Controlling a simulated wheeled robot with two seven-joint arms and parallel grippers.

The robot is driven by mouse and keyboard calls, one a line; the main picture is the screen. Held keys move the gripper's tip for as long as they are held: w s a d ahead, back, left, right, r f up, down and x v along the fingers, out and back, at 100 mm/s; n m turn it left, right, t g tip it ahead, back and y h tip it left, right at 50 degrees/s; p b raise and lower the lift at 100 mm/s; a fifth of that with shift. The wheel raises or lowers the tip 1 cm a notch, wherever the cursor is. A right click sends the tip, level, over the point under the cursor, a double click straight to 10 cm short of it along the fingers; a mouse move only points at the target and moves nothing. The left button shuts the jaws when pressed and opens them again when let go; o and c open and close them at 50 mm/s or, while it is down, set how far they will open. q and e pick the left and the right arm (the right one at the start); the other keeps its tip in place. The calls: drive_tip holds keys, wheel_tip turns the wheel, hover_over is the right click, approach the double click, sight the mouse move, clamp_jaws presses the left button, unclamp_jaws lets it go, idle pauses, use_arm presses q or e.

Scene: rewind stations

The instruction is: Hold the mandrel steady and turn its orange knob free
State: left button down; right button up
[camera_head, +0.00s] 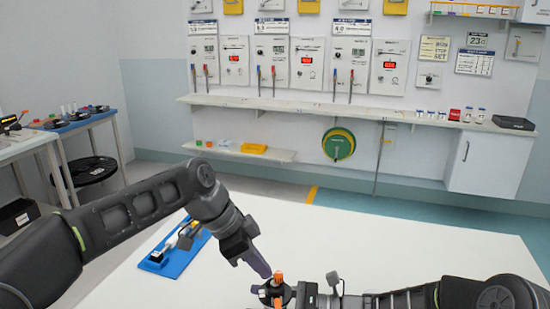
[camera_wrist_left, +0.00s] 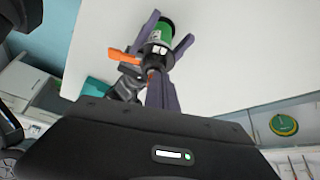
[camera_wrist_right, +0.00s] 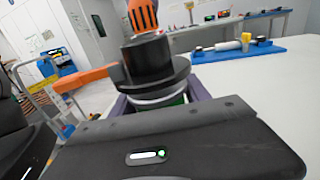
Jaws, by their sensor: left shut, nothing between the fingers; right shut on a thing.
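The mandrel (camera_wrist_right: 150,65) is a dark flanged body with a white and green band below it. My right gripper (camera_head: 292,297) is shut on it, with purple fingers on either side of the green part (camera_wrist_left: 160,32) in the left wrist view. The ribbed orange knob (camera_wrist_right: 142,15) stands on top of the mandrel, and shows in the head view (camera_head: 277,278). An orange bar (camera_wrist_right: 88,77) sticks out sideways. My left gripper (camera_head: 262,268) is shut and empty, its tips close beside the knob. Whether they touch it I cannot tell.
A blue tray (camera_head: 178,262) with a white cylinder and a yellow piece lies on the left of the white table (camera_head: 390,245). The table's right side is clear. A side bench (camera_head: 40,138) stands at far left, and a wall shelf (camera_head: 320,108) runs along the back.

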use_arm(q)
drive_tip(key=shift+a, duration=0.1)
drive_tip(key=shift+a, duration=0.35)
drive_tip(key=shift+r, duration=0.1)
idle(0.4)
wheel_tip(320, 180, up, 6)
drive_tip(key=shift+f, duration=0.1)
idle(0.3)
drive_tip(key=shift+s+d+r, duration=0.1)
drive_tip(key=shift+s+r, duration=0.15)
drive_tip(key=shift+s, duration=0.35)
drive_tip(key=shift+s+r, duration=0.25)
drive_tip(key=shift+s, duration=0.3)
